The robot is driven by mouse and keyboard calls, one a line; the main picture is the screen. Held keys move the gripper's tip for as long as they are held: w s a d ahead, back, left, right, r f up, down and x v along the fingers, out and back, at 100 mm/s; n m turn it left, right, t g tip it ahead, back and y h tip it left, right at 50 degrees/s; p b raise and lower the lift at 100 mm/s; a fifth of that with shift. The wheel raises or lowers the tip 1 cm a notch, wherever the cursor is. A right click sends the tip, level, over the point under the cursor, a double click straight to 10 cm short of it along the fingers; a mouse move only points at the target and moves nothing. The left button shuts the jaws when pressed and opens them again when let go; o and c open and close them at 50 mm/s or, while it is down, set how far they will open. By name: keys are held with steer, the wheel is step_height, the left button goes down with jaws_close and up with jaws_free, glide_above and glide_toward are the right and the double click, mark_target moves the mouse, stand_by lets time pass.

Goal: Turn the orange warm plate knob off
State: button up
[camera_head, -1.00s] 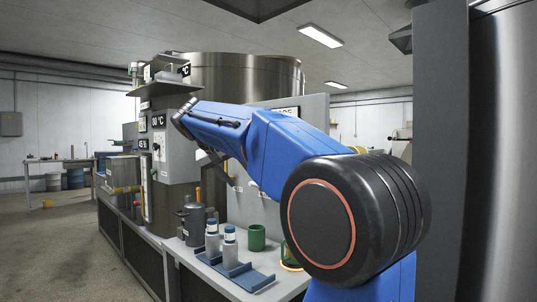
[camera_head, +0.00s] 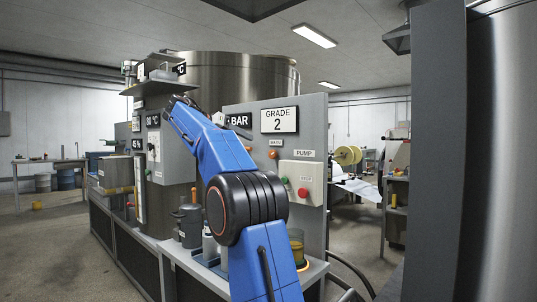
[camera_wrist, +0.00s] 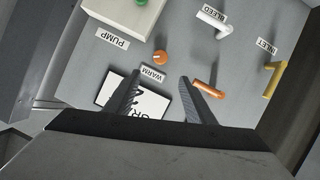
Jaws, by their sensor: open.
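The orange warm knob (camera_wrist: 160,57) is on the grey panel beside its WARM label (camera_wrist: 152,73) in the wrist view. It has a pale pointer mark. The head view also shows the orange knob (camera_head: 272,154) below the WARM sign, left of the pump box. My gripper (camera_wrist: 160,76) is open and empty. Its two fingers point toward the panel, with the WARM label and knob between and beyond the tips in the picture. I see no contact with the knob.
The pump box (camera_head: 301,182) with red and green buttons stands near the knob. In the wrist view, a white bleed lever (camera_wrist: 214,28), an orange lever (camera_wrist: 209,90) and a yellow inlet lever (camera_wrist: 273,78) stick out of the panel. A grade sign (camera_head: 280,120) is above.

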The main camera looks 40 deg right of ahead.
mark_target(271, 153)
steer(key=x, duration=1.5)
steer(key=shift+d+f, duration=0.2)
steer(key=shift+d, duration=0.1)
steer(key=c, duration=1.1)
